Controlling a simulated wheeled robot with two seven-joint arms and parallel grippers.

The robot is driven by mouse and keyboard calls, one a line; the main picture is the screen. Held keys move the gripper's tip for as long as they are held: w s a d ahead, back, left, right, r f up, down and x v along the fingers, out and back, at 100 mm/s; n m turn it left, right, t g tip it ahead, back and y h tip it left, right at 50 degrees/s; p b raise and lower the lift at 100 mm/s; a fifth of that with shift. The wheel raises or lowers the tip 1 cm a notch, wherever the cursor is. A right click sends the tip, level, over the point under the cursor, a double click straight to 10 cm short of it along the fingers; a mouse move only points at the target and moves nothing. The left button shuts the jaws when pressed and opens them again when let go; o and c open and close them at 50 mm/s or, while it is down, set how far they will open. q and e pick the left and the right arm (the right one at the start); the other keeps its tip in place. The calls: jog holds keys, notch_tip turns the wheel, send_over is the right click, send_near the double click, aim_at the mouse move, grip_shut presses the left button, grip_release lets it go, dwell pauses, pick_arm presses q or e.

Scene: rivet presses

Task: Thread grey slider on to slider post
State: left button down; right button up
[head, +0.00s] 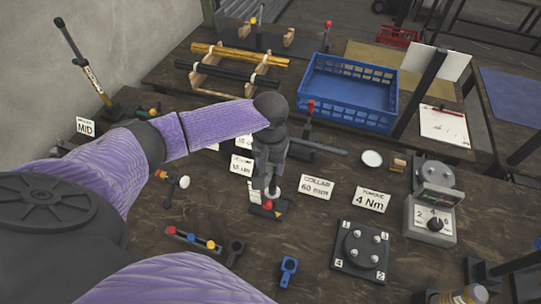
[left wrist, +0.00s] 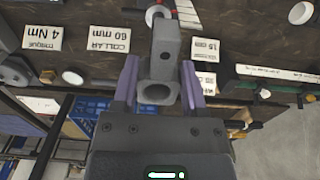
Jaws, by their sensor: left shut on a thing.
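The grey slider (left wrist: 164,58), a block with a round ring at its near end and a small hole in its side, is between the purple fingers of my left gripper (left wrist: 160,88) in the left wrist view. In the head view my left gripper (head: 268,180) points down over a small dark base (head: 281,206) with red and yellow marks. A white round part with red beyond it (left wrist: 157,13) shows past the slider's far end in the left wrist view. I cannot tell which part is the slider post, or whether the slider touches it. My right gripper is not in view.
Label cards (head: 316,187) lie right of the base. A black plate with several pegs (head: 361,249) and a gauge box (head: 431,216) stand further right. A blue clip-like part (head: 288,269) lies in front. A blue crate (head: 347,88) stands behind.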

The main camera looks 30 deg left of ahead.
pick_arm(q)
jog(key=shift+f, duration=0.65)
jog(key=shift+r, duration=0.1)
jog(key=shift+p, duration=0.35)
dwell(0.5)
